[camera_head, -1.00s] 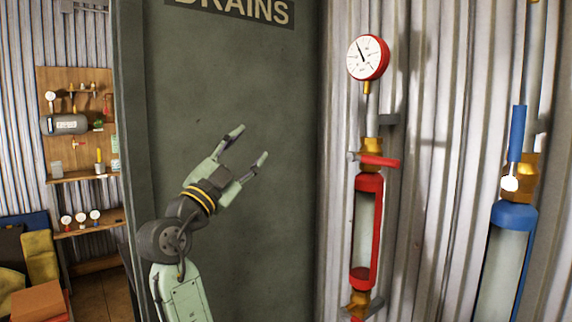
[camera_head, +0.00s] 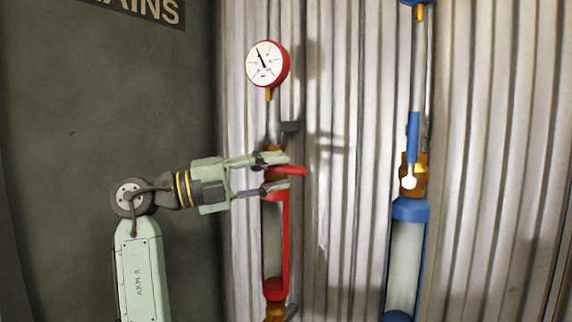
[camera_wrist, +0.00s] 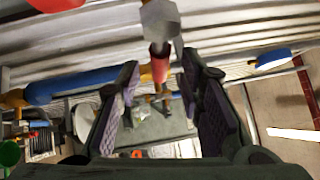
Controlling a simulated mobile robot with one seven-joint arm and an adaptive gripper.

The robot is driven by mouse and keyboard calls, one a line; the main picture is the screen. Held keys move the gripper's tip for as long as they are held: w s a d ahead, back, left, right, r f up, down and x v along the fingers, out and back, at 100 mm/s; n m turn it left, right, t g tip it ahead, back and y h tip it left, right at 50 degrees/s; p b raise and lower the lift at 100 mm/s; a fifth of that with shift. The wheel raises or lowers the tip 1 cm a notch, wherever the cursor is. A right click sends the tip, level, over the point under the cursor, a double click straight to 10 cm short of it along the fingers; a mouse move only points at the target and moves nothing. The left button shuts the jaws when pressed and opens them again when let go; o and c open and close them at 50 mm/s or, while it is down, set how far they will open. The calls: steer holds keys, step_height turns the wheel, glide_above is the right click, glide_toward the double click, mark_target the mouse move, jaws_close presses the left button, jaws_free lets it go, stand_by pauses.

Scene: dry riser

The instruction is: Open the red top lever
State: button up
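The red top lever (camera_head: 292,171) sticks out to the right, about level, from the brass valve at the top of the red-framed sight tube (camera_head: 285,240). My gripper (camera_head: 279,172) reaches it from the left. Its two fingers are apart, one above and one below the lever in the head view. In the wrist view my gripper (camera_wrist: 166,92) shows a gap between its padded fingers, with the red lever (camera_wrist: 160,67) between them near the tips, behind a grey hexagonal nut (camera_wrist: 160,20). I cannot tell whether either finger touches it. The valve body is partly hidden behind the fingers.
A red-rimmed gauge (camera_head: 267,64) sits above the valve on its pipe. A blue sight tube (camera_head: 408,250) with an upright blue lever (camera_head: 413,135) stands to the right. A corrugated wall (camera_head: 345,200) is close behind; a dark green panel (camera_head: 90,110) is at left.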

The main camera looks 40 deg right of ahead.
mark_target(282, 171)
steer(key=shift+x, duration=1.55)
steer(key=shift+c, duration=0.3)
jaws_close()
